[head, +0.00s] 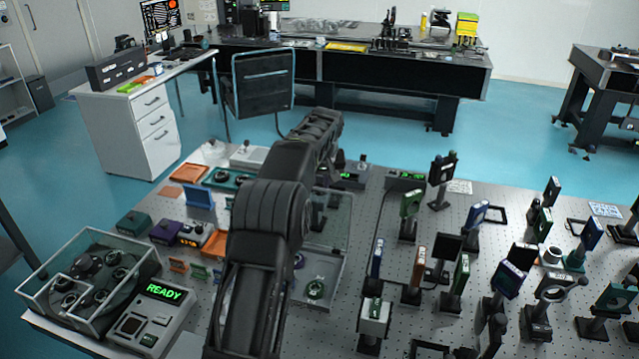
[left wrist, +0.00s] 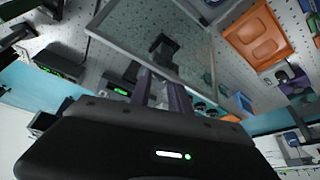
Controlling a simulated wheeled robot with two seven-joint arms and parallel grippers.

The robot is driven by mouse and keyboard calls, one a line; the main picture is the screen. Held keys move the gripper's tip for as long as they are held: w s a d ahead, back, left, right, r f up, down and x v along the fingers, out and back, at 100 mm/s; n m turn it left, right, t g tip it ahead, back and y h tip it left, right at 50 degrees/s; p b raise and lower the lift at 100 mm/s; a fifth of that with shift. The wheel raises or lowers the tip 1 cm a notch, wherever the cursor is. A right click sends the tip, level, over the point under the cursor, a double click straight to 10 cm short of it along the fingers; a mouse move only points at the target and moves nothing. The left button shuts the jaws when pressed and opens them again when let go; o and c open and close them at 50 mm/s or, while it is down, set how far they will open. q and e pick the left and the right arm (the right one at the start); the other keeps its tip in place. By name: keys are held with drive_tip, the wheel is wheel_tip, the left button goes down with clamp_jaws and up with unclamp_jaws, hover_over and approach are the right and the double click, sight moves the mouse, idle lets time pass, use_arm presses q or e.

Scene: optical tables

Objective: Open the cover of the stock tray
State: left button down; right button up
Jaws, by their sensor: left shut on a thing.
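A clear cover (head: 330,235) with a thin pale frame stands just right of my left arm in the head view, apparently raised. In the head view my arm hides the fingers and much of the tray. My right gripper is not in view.
A glass-walled box (head: 90,285) with round parts and a grey device (head: 152,320) reading READY stand at the left front. Several posts with optics crowd the perforated table (head: 390,325) on the right. An orange tray (left wrist: 257,38) lies near the cover.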

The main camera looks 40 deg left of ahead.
use_arm(q)
drive_tip(key=shift+w+d+f, duration=0.1)
drive_tip(key=shift+d+f, duration=0.5)
drive_tip(key=shift+f, duration=0.15)
drive_tip(key=c, duration=1.3)
unclamp_jaws()
drive_tip(key=shift+w+d, duration=0.1)
drive_tip(key=shift+d, duration=0.05)
drive_tip(key=shift+o, duration=0.6)
drive_tip(key=shift+s+a+f, duration=0.1)
drive_tip(key=shift+s+a, duration=0.1)
drive_tip(key=shift+a, duration=0.1)
drive_tip(key=shift+s+d+r, duration=0.1)
drive_tip(key=shift+r, duration=0.35)
drive_tip(key=v, duration=0.2)
drive_tip(key=b+v, duration=0.1)
drive_tip(key=v, duration=0.1)
drive_tip(key=b+v, duration=0.1)
drive_tip(key=v, duration=0.2)
drive_tip(key=shift+w+r, duration=0.2)
drive_tip(key=shift+w, duration=0.15)
drive_tip(key=shift+s+r, duration=0.1)
drive_tip(key=shift+r, duration=0.45)
